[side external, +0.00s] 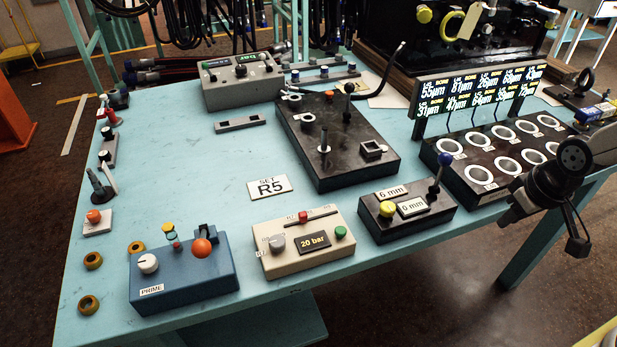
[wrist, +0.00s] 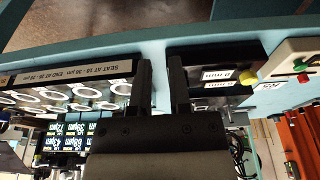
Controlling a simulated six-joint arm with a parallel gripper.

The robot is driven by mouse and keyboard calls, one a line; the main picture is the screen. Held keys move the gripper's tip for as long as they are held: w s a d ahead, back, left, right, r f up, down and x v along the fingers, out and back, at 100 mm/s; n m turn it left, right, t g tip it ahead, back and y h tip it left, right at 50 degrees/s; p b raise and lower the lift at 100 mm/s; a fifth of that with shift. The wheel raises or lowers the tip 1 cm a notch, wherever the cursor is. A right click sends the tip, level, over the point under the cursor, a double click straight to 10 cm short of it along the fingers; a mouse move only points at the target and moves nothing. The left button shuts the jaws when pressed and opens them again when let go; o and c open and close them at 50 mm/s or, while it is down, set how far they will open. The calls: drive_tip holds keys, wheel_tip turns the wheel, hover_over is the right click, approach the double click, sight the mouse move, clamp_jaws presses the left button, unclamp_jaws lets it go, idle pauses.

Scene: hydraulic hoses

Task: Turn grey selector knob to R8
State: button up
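A grey round knob (side external: 277,243) sits on the left of a beige control box (side external: 272,264) near the table's front edge. The box also carries a red slider, a green button and a "20 bar" display. The knob's setting is too small to read. My gripper (side external: 545,205) is at the right, over the table's front right corner, far from the knob. In the wrist view my gripper (wrist: 161,68) has two parted fingers with nothing between them. There the beige box (wrist: 290,62) shows only partly and the knob is out of view.
A black box with a blue-tipped lever (side external: 440,172) stands between my gripper and the beige box. A black ring tray (side external: 480,178) with displays lies beside my gripper. A blue PRIME box (side external: 184,280) stands left of the beige box. The table's middle left is clear.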

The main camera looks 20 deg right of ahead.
drive_tip(key=o, duration=0.7)
drive_tip(key=shift+w+a+r, duration=0.1)
drive_tip(key=shift+w+a, duration=0.2)
drive_tip(key=shift+w, duration=0.15)
drive_tip(key=shift+c, duration=0.2)
drive_tip(key=w+a+n, duration=0.2)
drive_tip(key=w+a, duration=0.2)
drive_tip(key=a, duration=0.1)
drive_tip(key=w+a+r+n, duration=0.1)
drive_tip(key=w+a+n, duration=0.2)
drive_tip(key=w+a, duration=0.1)
drive_tip(key=w+a+r+n+g, duration=0.1)
drive_tip(key=w+a+n, duration=0.1)
drive_tip(key=w+a, duration=0.3)
drive_tip(key=shift+a+y, duration=0.3)
drive_tip(key=shift+a, duration=0.4)
drive_tip(key=w+a+n+g, duration=0.15)
drive_tip(key=a+n, duration=0.25)
drive_tip(key=a, duration=0.7)
drive_tip(key=n, duration=0.4)
hover_over(277, 240)
drive_tip(key=shift+f, duration=0.1)
drive_tip(key=shift+f, duration=0.1)
drive_tip(key=shift+f, duration=3.8)
